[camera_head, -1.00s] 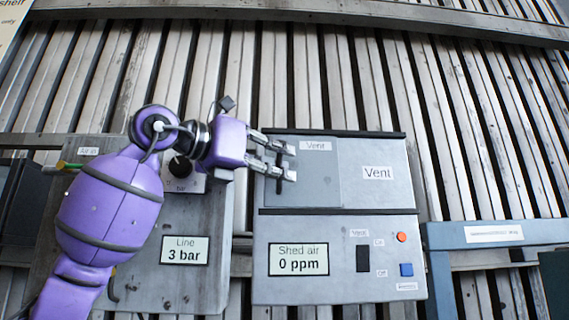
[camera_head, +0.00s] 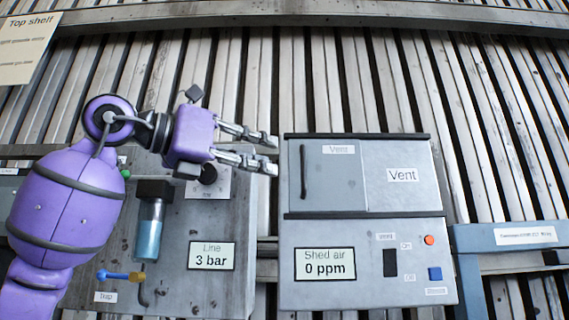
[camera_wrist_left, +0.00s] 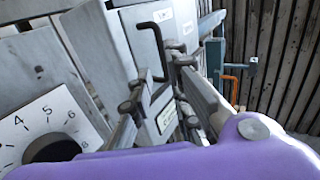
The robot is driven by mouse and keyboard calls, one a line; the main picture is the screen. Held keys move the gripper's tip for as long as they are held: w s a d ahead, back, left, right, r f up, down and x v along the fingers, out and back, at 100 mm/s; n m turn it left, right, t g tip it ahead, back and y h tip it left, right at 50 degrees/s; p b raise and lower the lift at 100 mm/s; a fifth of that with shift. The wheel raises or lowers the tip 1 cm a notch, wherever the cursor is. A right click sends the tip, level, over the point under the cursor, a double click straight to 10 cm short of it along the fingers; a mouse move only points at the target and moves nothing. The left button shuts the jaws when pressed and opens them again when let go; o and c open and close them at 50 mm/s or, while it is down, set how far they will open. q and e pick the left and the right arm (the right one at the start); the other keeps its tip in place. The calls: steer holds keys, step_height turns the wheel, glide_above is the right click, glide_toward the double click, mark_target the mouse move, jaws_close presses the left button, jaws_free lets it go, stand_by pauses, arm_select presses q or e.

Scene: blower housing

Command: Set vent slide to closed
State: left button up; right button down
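The vent slide (camera_head: 335,180) is a grey plate with a "Vent" label and a dark upright bar handle (camera_head: 304,172). It sits at the left of the upper panel, beside a second plate (camera_head: 398,192) marked "Vent". The handle also shows in the left wrist view (camera_wrist_left: 156,42), beyond the fingers. My left gripper (camera_head: 275,154) is open and empty, its fingertips just left of the slide's handle and apart from it in the head view. It also shows in the left wrist view (camera_wrist_left: 160,84). My right gripper is not in view.
Below the slide are a "Shed air 0 ppm" display (camera_head: 324,265), a black switch (camera_head: 390,262), a red button (camera_head: 429,240) and a blue button (camera_head: 435,274). A board with a "Line 3 bar" display (camera_head: 212,256) stands left. A blue-grey frame (camera_head: 470,245) is right.

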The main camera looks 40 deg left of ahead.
arm_select(q)
steer(key=shift+v, duration=1.45)
